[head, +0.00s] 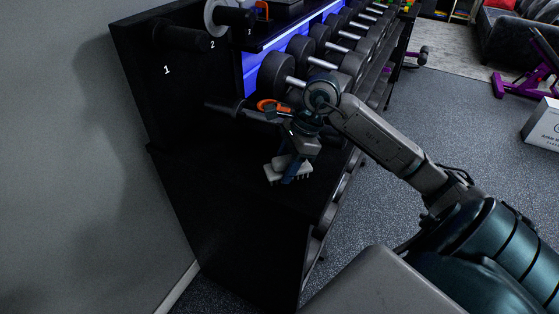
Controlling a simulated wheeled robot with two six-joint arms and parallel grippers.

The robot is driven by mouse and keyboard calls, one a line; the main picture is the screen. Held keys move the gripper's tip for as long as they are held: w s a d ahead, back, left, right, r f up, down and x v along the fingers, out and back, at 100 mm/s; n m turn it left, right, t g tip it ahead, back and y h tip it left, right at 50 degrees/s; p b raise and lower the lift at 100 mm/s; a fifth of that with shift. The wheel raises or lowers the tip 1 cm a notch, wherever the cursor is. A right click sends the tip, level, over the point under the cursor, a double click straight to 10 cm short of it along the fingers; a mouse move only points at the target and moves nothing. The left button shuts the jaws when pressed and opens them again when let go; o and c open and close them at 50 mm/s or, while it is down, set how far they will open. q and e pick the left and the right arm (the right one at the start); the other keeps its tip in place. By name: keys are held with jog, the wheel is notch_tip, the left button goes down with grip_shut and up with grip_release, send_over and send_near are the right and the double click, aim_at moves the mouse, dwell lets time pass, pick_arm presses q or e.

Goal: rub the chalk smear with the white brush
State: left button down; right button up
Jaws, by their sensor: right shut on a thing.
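My right gripper (292,167) reaches in from the right over the near end of the black rack's top. It is shut on the white brush (277,168), which has a pale body and short bristles pointing down. The brush is at or just above the black shelf surface; I cannot tell whether the bristles touch it. I cannot make out the chalk smear; the brush, gripper and arm cover part of the shelf. My left gripper is not in view.
The black rack (215,170) stands against the grey wall at left. Behind the gripper lie an orange-handled item (268,105) and a dark bar (228,109). A row of dumbbells (303,50) runs away to the back. Shelf left of the brush is clear. A white box (542,125) sits at right.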

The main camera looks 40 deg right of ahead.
aim_at(301, 171)
jog(key=shift+s+d+f+b, duration=0.2)
jog(key=shift+s+d+b, duration=0.1)
jog(key=shift+s+b, duration=0.2)
jog(key=shift+s+d+r+b, duration=0.15)
jog(key=shift+s+d+b, duration=0.35)
jog(key=shift+s, duration=0.45)
jog(key=shift+s+d, duration=0.25)
jog(key=shift+s+b, duration=0.1)
jog(key=shift+b, duration=0.2)
jog(key=shift+a+r, duration=0.2)
jog(key=shift+a, duration=0.05)
jog(key=shift+d, duration=0.1)
notch_tip(301, 171, up, 6)
jog(key=p, duration=0.2)
jog(key=shift+p, duration=0.35)
